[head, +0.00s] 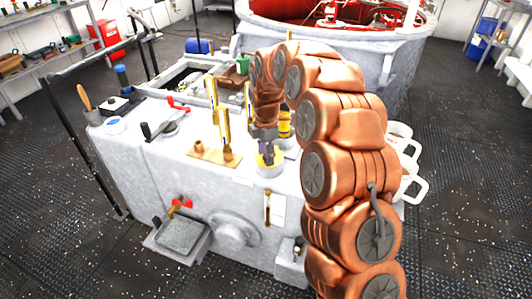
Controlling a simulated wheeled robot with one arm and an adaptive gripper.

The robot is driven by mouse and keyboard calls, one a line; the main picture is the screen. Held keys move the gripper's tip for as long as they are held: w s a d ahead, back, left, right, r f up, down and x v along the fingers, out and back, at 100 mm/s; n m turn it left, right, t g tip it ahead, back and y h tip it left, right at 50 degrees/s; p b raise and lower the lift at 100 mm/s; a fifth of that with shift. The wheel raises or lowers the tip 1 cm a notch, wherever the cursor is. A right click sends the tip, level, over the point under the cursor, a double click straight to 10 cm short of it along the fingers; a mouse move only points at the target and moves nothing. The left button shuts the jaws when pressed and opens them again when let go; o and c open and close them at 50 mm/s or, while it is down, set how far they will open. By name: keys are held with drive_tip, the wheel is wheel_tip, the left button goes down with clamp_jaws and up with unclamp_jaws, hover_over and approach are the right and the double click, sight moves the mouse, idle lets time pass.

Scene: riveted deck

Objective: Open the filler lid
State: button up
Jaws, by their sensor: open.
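My gripper (266,153) points down at the end of my copper-coloured arm, over the top of the pale grey machine block (150,170). Its dark fingers are small in view and look open. Directly below them is a short, round white fitting (269,171) with yellow at its top. The fingers overlap the yellow part in the picture; I cannot tell whether they touch it. I cannot tell for sure which part is the filler lid. My arm hides part of the block's right side.
A black-handled fitting (160,130) is farther left. A grey square tray (183,235) juts from the front. A black rail (85,150) runs at left.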

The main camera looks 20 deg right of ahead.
clamp_jaws()
idle(0.3)
idle(0.3)
